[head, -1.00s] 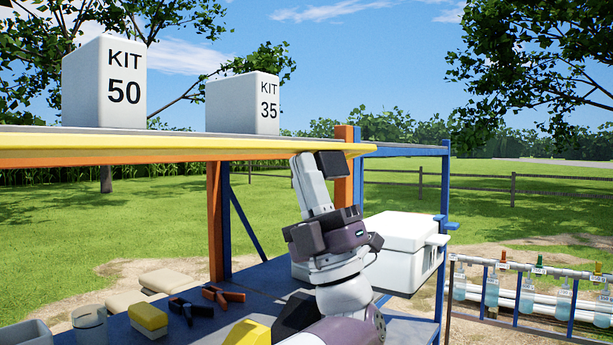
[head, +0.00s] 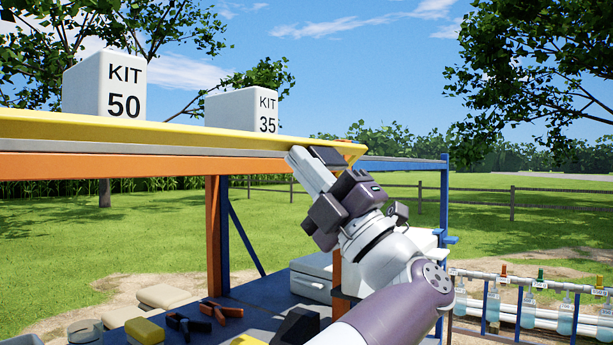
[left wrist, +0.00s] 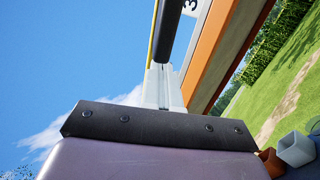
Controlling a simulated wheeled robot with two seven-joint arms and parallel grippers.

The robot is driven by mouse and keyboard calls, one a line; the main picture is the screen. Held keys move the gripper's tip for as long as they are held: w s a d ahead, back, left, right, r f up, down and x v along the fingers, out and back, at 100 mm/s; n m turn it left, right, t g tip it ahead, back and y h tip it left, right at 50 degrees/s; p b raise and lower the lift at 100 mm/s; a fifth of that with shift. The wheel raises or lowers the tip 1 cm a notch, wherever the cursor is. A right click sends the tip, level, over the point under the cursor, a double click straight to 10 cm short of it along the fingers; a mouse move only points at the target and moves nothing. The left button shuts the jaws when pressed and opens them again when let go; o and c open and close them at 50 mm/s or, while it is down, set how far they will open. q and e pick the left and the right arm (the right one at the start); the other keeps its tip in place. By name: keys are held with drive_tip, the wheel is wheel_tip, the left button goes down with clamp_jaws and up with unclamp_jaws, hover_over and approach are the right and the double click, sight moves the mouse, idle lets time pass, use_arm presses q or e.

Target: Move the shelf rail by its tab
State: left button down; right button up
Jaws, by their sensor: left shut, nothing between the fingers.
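The yellow shelf rail (head: 120,130) runs along the front of the shelf, above the grey shelf edge and the orange beam. It covers the feet of the boxes KIT 50 (head: 105,84) and KIT 35 (head: 243,108). Its right end (head: 352,147) sticks out past my left gripper. I cannot make out a separate tab. My left gripper (head: 326,156) is shut and empty, its dark tip just below the rail near that end; I cannot tell if they touch. In the left wrist view its fingers (left wrist: 170,40) point along the shelf, beside a thin yellow strip. My right gripper is out of view.
The orange beam (head: 100,166) and orange post (head: 213,235) stand close to my left arm. Below is a blue worktop (head: 262,285) with a white case (head: 312,277), a yellow block (head: 145,331) and clamps (head: 220,311). A bottle rack (head: 535,290) stands at right.

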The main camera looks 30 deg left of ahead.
sight(297, 139)
use_arm(q)
drive_tip(key=r+h+p, duration=0.1)
drive_tip(key=h+p, duration=0.1)
drive_tip(key=a+r+h+p, duration=0.1)
drive_tip(key=r+h+p, duration=0.1)
drive_tip(key=shift+r+p, duration=0.1)
drive_tip(key=shift+p, duration=0.25)
drive_tip(key=shift+a+r+g+h+p, duration=0.15)
drive_tip(key=shift+a+g+h+p, duration=0.15)
drive_tip(key=shift+h, duration=0.3)
drive_tip(key=shift+a, duration=0.1)
drive_tip(key=shift+w+a+r+p, duration=0.1)
drive_tip(key=shift+a+r+p, duration=0.25)
drive_tip(key=shift+a+p, duration=0.25)
